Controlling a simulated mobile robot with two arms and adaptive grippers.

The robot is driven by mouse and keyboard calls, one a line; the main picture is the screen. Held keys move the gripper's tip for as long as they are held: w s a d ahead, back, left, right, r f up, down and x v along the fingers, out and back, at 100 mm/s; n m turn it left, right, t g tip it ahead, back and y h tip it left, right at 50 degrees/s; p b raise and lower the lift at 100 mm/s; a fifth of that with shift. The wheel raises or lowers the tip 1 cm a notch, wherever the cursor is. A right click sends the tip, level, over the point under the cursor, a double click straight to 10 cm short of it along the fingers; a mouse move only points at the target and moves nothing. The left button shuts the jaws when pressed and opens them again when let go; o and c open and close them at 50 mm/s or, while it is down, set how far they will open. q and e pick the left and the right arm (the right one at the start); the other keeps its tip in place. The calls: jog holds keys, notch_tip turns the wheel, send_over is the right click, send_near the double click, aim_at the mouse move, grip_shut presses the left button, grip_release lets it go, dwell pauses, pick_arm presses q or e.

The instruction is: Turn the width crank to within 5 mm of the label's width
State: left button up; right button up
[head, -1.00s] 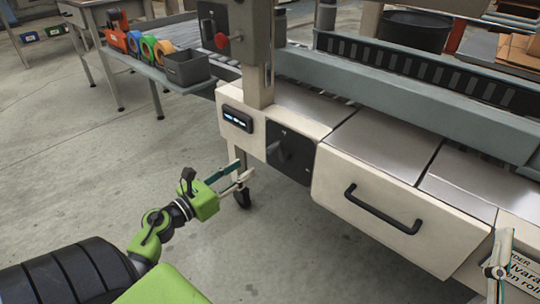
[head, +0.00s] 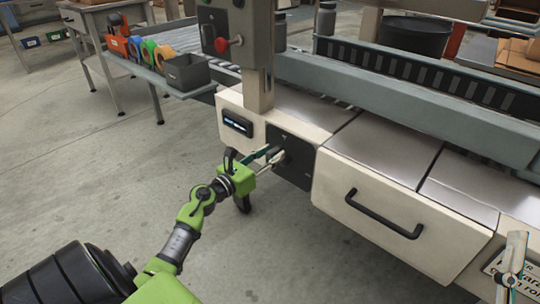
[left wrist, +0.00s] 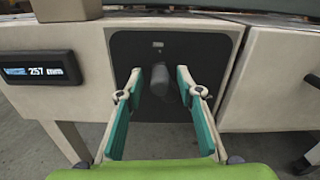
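The width crank (left wrist: 160,82), a grey knob-like handle, stands out from a dark panel (left wrist: 215,50) on the machine's cream front. My left gripper (head: 272,155) is at that panel in the head view. In the left wrist view its two teal-padded fingers (left wrist: 160,92) are open, one on each side of the crank, with a gap showing to each side. A small display (left wrist: 40,68) left of the panel reads 257 mm. Part of my right gripper (head: 513,262) shows at the lower right; its opening cannot be told.
A cream drawer with a black handle (head: 383,213) is right of the panel. A partly hidden printed placard (head: 495,263) is at the lower right. A control box with a red knob (head: 222,44) stands above. A side shelf holds tape rolls and a grey bin (head: 187,72).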

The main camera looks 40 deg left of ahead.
pick_arm(q)
grip_shut()
pick_arm(e)
jog(key=shift+r, duration=0.15)
jog(key=shift+w, duration=0.1)
pick_arm(q)
jog(key=shift+a+n, duration=0.15)
jog(key=shift+n, duration=0.15)
notch_tip(320, 180, down, 6)
jog(key=a+n+p, duration=0.2)
jog(key=n+p, duration=0.2)
jog(key=n, duration=1.2)
jog(key=shift+a, duration=0.4)
pick_arm(e)
notch_tip(320, 180, down, 20)
jog(key=w+d+g+h, duration=0.1)
jog(key=d+g+h, duration=0.1)
jog(key=g, duration=0.9)
jog(key=shift+w+h, duration=0.3)
jog(key=shift+h, duration=0.6)
pick_arm(q)
jog(key=shift+w, duration=0.1)
pick_arm(e)
jog(key=shift+f, duration=0.2)
